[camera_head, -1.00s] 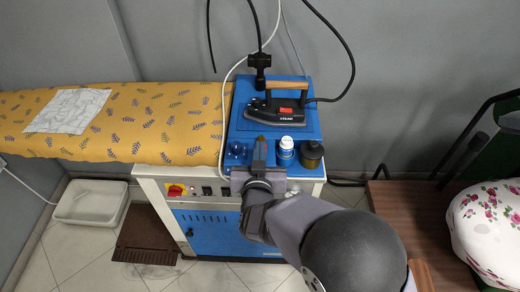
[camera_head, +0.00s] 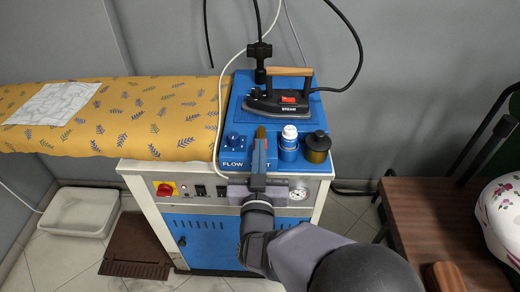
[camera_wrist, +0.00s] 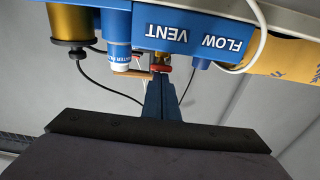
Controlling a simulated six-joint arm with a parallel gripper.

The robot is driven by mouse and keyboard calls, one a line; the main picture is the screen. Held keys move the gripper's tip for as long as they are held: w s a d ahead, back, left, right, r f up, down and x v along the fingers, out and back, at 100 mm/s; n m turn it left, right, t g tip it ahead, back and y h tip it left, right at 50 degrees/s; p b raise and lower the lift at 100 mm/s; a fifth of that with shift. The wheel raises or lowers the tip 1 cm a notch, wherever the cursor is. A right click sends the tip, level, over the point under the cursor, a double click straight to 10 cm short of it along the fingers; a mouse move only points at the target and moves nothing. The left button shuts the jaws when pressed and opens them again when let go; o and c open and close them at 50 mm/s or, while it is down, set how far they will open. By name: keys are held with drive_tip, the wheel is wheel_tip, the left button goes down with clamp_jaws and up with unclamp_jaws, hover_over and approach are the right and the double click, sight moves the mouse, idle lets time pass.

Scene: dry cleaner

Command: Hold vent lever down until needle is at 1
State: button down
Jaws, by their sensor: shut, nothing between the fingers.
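The word VENT shows upside down on the blue top's front edge (camera_wrist: 165,35) in the wrist view. A small red-tipped brass part (camera_wrist: 161,67), which looks like the vent lever, stands just below that word. My gripper (camera_head: 259,142) is shut and empty over the front of the blue top in the head view. Its narrow fingers (camera_wrist: 161,85) reach up to the red-tipped part in the wrist view; I cannot tell whether they touch it. A round white gauge (camera_head: 298,194) is on the front panel, right of my gripper; its needle is too small to read.
A blue FLOW knob (camera_head: 235,141) stands left of my fingers. A blue bottle with a white cap (camera_head: 289,150) and a dark amber jar (camera_head: 316,152) stand close on the right. A steam iron (camera_head: 277,104) rests behind. A patterned ironing board (camera_head: 150,110) extends left.

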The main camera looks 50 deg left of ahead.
drive_tip(key=shift+f+p, duration=0.1)
drive_tip(key=shift+p, duration=0.2)
idle(2.1)
drive_tip(key=s+d+r+p, duration=0.1)
drive_tip(key=s+d+r, duration=0.2)
drive_tip(key=s+d, duration=0.5)
idle(0.5)
drive_tip(key=shift+r, duration=0.1)
idle(0.5)
